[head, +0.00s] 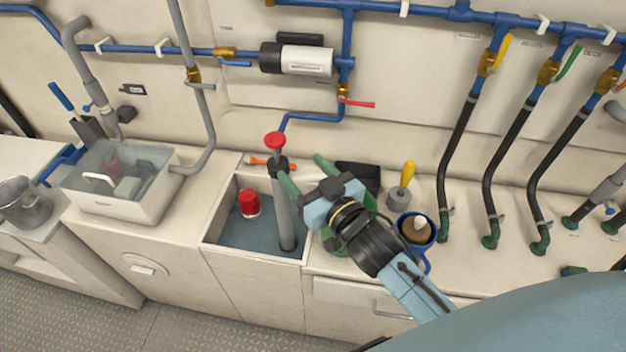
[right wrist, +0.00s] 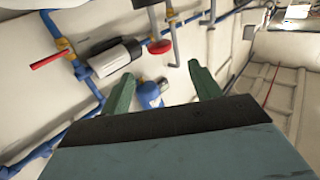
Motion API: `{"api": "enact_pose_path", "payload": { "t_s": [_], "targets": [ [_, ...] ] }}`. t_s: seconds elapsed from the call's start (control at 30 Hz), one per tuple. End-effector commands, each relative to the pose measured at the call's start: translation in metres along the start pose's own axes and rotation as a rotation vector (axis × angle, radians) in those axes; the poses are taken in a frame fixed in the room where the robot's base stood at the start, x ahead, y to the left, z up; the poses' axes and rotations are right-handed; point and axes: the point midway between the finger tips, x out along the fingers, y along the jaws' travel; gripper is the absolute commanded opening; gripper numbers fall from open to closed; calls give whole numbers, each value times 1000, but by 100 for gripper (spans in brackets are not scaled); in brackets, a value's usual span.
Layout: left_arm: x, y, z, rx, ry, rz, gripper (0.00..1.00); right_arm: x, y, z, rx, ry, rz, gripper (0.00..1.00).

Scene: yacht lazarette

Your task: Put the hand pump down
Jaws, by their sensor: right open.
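The hand pump (head: 284,214), a grey tube with a red knob on top and a dark collar, stands nearly upright in the water-filled basin (head: 211,228) of the counter. My right gripper (head: 305,172) is open, with green fingers spread, just right of the pump's upper part. Its left finger overlaps the tube in the head view; I cannot tell whether they touch. In the right wrist view, nothing is clamped between the fingers of the right gripper (right wrist: 162,88). My left gripper is not in view.
A red-capped object (head: 249,204) sits in the basin. Black hoses (head: 508,146) come down to the counter. Blue pipes run along the wall.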

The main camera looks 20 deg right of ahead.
Motion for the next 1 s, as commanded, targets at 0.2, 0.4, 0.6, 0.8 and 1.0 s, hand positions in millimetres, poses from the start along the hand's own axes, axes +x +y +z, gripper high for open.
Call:
{"api": "enact_pose_path", "payload": {
  "t_s": [0.2,0.4,0.6,0.8,1.0],
  "targets": [
    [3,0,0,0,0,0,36,-22,0,0,-1,0,1,63],
    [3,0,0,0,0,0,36,-26,0,0,-1,0,1,63],
    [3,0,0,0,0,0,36,-25,0,0,-1,0,1,63],
    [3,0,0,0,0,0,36,-25,0,0,-1,0,1,63],
    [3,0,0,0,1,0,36,-25,0,0,-1,0,1,63]
  ]
}}
